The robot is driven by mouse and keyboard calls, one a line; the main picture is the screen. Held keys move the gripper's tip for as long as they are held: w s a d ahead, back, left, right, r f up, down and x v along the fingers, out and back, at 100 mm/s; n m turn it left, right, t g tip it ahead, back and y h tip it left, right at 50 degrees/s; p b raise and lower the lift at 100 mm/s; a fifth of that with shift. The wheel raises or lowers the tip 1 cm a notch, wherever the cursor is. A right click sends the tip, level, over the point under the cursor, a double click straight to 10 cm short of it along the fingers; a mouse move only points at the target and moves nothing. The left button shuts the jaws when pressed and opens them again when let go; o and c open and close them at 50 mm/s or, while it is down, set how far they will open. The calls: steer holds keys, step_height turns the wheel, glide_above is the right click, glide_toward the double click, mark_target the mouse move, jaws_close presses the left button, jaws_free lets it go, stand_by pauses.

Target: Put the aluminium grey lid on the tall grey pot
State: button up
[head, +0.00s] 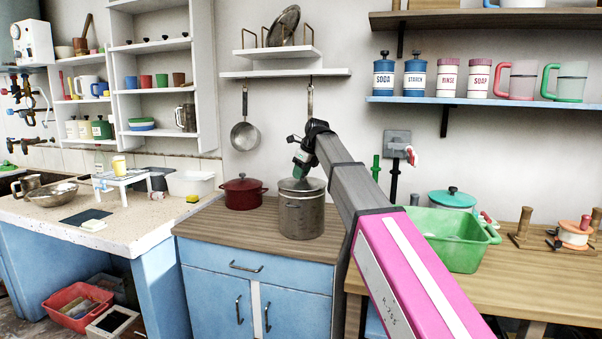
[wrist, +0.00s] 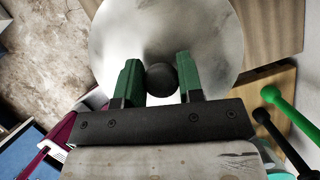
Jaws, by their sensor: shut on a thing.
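The tall grey pot (head: 301,218) stands upright on the wooden counter. The aluminium grey lid (head: 290,186) is level over its mouth, at the rim; I cannot tell whether it rests on the rim or is slightly above it. My gripper (head: 300,174) is directly above the pot, pointing down. In the wrist view, the green fingers of my gripper (wrist: 160,80) are shut on the lid's dark round knob (wrist: 162,78). The lid's pale disc (wrist: 210,35) fills the top of that view and hides the pot.
A dark red lidded pot (head: 243,194) stands close to the left on the same wooden counter (head: 235,225). A green tub (head: 455,240) is to the right, beyond my arm. A saucepan (head: 245,135) hangs on the wall behind. The counter front is clear.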

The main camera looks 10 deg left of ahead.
steer(key=o, duration=1.5)
steer(key=shift+o, duration=0.2)
steer(key=shift+r, duration=0.1)
steer(key=shift+r, duration=3.4)
steer(key=shift+s, duration=0.1)
